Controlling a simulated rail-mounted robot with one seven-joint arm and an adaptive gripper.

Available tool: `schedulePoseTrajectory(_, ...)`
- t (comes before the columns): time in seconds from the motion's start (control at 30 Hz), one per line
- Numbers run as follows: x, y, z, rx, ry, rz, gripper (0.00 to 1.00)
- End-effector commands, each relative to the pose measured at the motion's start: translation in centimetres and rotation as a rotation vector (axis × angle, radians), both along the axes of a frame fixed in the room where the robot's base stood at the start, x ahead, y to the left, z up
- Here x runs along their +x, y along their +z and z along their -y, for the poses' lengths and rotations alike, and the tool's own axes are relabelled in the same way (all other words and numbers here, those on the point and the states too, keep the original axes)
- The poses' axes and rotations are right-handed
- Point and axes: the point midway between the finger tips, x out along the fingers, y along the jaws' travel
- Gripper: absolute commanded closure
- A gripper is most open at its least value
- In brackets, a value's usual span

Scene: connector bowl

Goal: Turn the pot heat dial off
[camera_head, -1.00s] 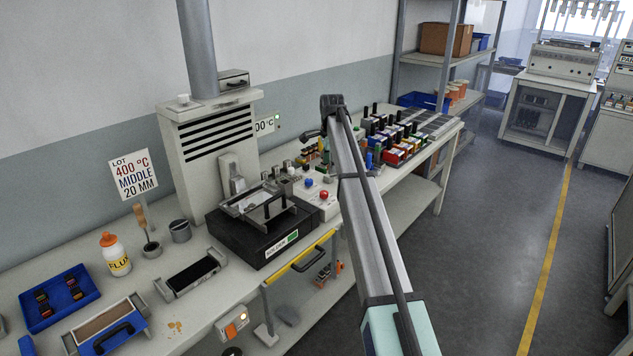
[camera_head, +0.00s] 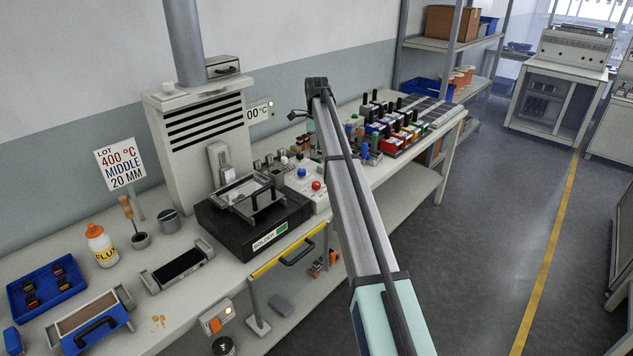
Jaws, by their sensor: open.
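The black solder pot (camera_head: 237,232) with a metal frame and a dark handle on top stands on the bench, left of my arm. Beside it is a pale control box (camera_head: 307,196) with a blue knob or button (camera_head: 301,172) and a red one (camera_head: 316,185). I cannot tell which control is the heat dial. My arm crosses the view from the bottom and covers part of the bench to the right of this box.
A vented tower (camera_head: 200,150) with a pipe stands behind the pot. A temperature display (camera_head: 258,112) is on the wall. A yellow rail (camera_head: 288,252) and black handle edge the bench front. A flux bottle (camera_head: 101,247) and blue tray (camera_head: 44,290) lie left.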

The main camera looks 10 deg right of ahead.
Motion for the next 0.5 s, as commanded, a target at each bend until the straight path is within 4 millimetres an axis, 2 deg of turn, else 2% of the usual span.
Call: schedulePoseTrajectory(0.5,-0.1,-10.0,0.0,0.0,0.002,-0.001,0.4)
